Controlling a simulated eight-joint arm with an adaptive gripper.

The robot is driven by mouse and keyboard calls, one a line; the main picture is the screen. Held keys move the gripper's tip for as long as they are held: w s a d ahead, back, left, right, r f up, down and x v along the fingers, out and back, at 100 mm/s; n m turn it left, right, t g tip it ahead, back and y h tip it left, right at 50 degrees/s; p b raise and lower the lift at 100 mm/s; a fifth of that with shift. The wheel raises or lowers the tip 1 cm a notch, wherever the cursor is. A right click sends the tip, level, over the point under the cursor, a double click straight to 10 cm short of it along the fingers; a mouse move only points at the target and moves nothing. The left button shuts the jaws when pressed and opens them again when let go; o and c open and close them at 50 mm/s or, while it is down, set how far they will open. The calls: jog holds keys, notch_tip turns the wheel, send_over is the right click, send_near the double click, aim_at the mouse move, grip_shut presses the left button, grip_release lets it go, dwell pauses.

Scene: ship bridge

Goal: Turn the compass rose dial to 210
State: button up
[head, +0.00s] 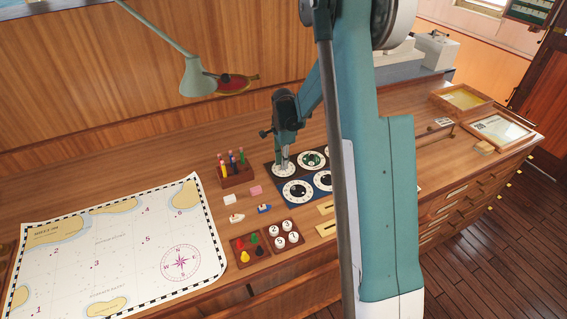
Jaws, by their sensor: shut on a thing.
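A dark panel (271,159) on the wooden desk bears several round dials with pale rings. My gripper (284,164) points down at the panel's upper left dial (283,172) and is shut on its middle, which the fingers hide. This dial has a white face; its marks and angle are too small to read. I cannot tell surely that it is the compass rose dial. Next to it are a green-centred dial (311,159), a dark-centred dial (298,192) and another dark-centred dial (323,181). My arm covers the panel's right side.
A chart (120,245) with a printed compass rose lies at left. A rack of coloured pens (236,175) stands left of the panel. In front are small boats (264,208), a tray of coloured pieces (238,246) and a tray of round white pieces (273,241). A lamp (198,77) hangs behind.

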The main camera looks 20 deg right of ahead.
jog(key=n+b, duration=0.3)
jog(key=n, duration=0.2)
jog(key=shift+f+b, duration=0.1)
jog(key=shift+b, duration=0.25)
jog(key=n+b, duration=0.3)
jog(key=n, duration=0.3)
jog(key=shift+n, duration=0.3)
jog(key=n+b, duration=0.1)
jog(key=n, duration=0.4)
jog(key=shift+b, duration=0.35)
jog(key=n+b, duration=0.1)
jog(key=n, duration=0.5)
jog(key=shift+n, duration=0.3)
jog(key=o, duration=0.9)
jog(key=shift+r, duration=0.2)
notch_tip(320, 180, up, 12)
jog(key=shift+s, duration=0.1)
